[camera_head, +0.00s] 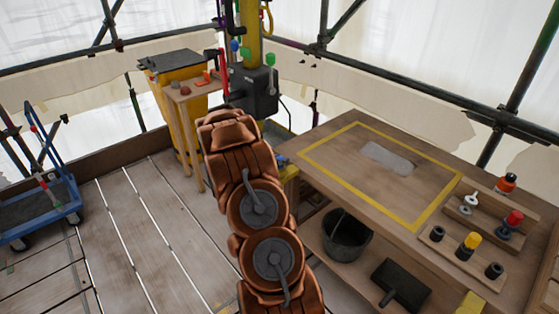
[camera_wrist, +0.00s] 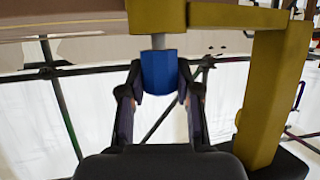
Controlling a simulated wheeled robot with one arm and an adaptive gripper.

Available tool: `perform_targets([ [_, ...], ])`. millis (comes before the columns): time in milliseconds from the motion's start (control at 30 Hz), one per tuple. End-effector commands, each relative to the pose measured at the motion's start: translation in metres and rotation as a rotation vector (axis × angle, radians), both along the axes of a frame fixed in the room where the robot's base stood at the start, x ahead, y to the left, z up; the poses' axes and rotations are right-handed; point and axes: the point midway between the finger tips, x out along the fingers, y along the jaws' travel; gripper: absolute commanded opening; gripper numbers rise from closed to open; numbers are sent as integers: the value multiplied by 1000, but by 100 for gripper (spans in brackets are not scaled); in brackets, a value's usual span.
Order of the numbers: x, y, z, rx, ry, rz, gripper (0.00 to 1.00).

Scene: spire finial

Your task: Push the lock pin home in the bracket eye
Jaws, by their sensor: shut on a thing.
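In the wrist view, a blue knob (camera_wrist: 159,72), which looks like the head of the lock pin, sits between the two fingers of my gripper (camera_wrist: 160,82). The fingers are shut on its sides. A short grey shank (camera_wrist: 158,41) shows between the knob and a yellow block (camera_wrist: 158,15), which looks like the bracket. The shank lines up with the block and meets its edge; the eye itself and the pin's tip are hidden. A gap remains between knob and block. In the head view my arm hides the gripper.
A yellow post (camera_wrist: 272,85) stands close on the right in the wrist view. In the head view, a black box (camera_head: 252,90) is on the yellow mast. A workbench (camera_head: 330,150) with knobbed parts stands right, a small wooden table (camera_head: 192,92) left.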

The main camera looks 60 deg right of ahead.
Motion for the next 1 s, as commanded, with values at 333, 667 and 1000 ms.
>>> perform_targets([
  [333,0,0,-7,0,0,0,0],
  [667,0,0,-13,0,-1,0,34],
  [1000,0,0,-13,0,-1,0,62],
])
